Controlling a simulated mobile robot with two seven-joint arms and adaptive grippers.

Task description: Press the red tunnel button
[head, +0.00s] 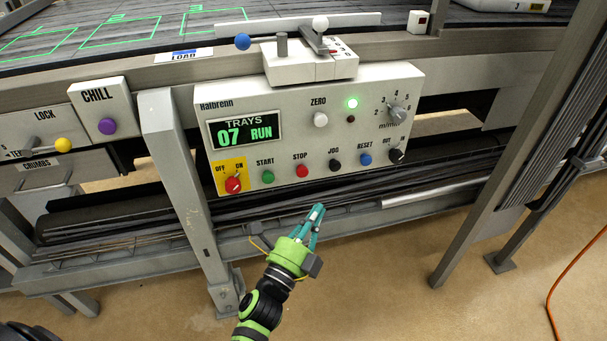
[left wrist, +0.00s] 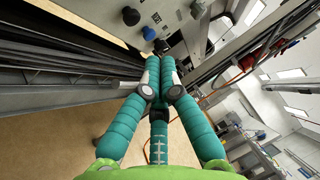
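No label reading "tunnel" is legible. The grey-white control panel (head: 215,98) has a red STOP button (head: 302,170) in its lower row, between green START (head: 268,177) and black JOG (head: 335,165). A small white box (head: 417,22) at the upper right carries a tiny red mark. My left gripper (head: 316,213) is below the panel, apart from it, beneath the STOP and JOG buttons. Its teal fingers are drawn together and hold nothing visible; the left wrist view shows the tips (left wrist: 160,62) close together. My right gripper is not seen.
A red OFF/ON switch (head: 233,185) on a yellow plate sits left of START. Blue RESET (head: 365,159) and a black knob (head: 396,155) are on the right. A grey post (head: 172,150) stands left of the panel. Below it runs a rail; the floor in front is clear.

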